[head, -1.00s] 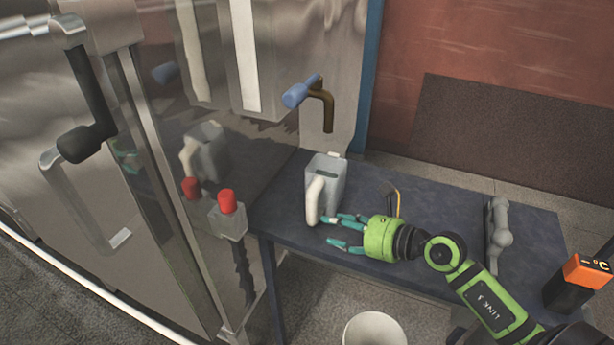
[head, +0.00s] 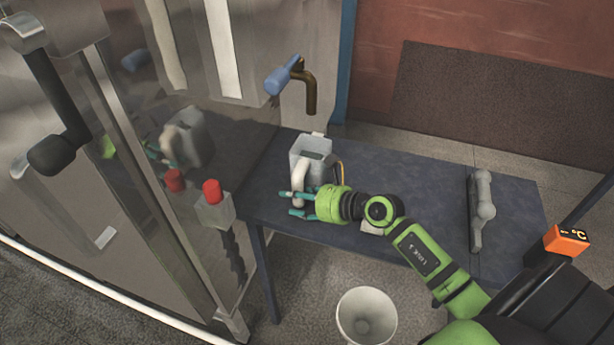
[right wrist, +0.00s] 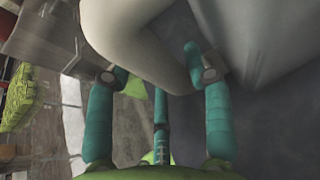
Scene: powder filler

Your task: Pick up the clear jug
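The clear jug (head: 313,150) looks grey and see-through, with a thick white handle (head: 300,172) facing the front left. It stands upright on the dark table near its left end. My right gripper (head: 289,203) is at the lower part of the handle, its teal fingers pointing left. In the right wrist view the handle (right wrist: 135,40) passes between the spread fingers (right wrist: 155,66). The fingers look open, with no clear grip on the handle. The jug's body fills the upper right of that view. My left gripper is not in view.
The dark table (head: 415,180) has a grey handled tool (head: 480,205) at right. A tap with a blue handle (head: 284,76) is on the steel machine behind the jug. A red-topped button box (head: 213,203) is left of the table. A white bin (head: 366,316) stands on the floor in front.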

